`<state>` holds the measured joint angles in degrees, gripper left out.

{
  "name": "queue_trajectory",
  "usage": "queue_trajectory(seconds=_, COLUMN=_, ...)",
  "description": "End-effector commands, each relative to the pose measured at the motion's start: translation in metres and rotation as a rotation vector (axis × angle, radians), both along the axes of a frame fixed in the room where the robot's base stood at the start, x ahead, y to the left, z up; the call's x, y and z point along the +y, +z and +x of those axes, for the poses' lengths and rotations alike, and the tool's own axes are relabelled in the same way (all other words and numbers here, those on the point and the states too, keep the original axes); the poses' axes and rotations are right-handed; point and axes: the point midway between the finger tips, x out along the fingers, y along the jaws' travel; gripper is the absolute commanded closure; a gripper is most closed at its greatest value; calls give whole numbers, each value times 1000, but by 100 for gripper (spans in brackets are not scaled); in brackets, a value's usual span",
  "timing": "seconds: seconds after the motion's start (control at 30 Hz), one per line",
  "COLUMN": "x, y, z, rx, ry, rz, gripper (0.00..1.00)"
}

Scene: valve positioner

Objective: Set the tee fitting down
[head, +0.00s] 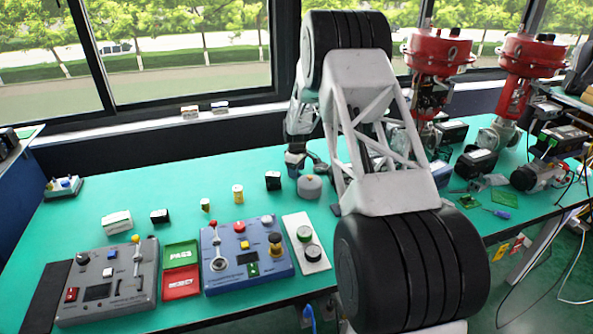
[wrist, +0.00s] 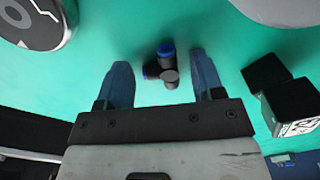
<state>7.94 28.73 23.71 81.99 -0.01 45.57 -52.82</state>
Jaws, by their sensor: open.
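The tee fitting (wrist: 165,66), black with blue ends, shows in the wrist view on or just above the green table (wrist: 150,20). It is just ahead of and between the two blue fingers of my gripper (wrist: 161,76). The fingers stand wide apart, with a gap on each side of the fitting, and nothing is held. In the head view my gripper (head: 295,161) is low over the table, behind my large arm links. The fitting cannot be made out clearly there.
A black box with a white label (wrist: 290,105) stands to the right in the wrist view. A round grey-white item (wrist: 35,22) is at its upper left. In the head view a grey round part (head: 309,187), a small black box (head: 273,181) and control panels (head: 108,282) stand nearby.

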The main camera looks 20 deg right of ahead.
Motion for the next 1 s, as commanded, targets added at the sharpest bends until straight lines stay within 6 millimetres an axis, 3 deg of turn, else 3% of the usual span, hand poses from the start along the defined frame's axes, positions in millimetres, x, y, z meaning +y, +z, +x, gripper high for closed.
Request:
queue_trajectory(seconds=0.27, x=0, y=18, z=0, rx=-3, ry=0, rz=0, gripper=39)
queue_trajectory(seconds=0.8, x=0, y=98, z=1, rx=-3, ry=0, rz=0, gripper=39)
queue_trajectory(seconds=1.0, x=0, y=116, z=0, rx=-1, ry=0, rz=-1, gripper=39)
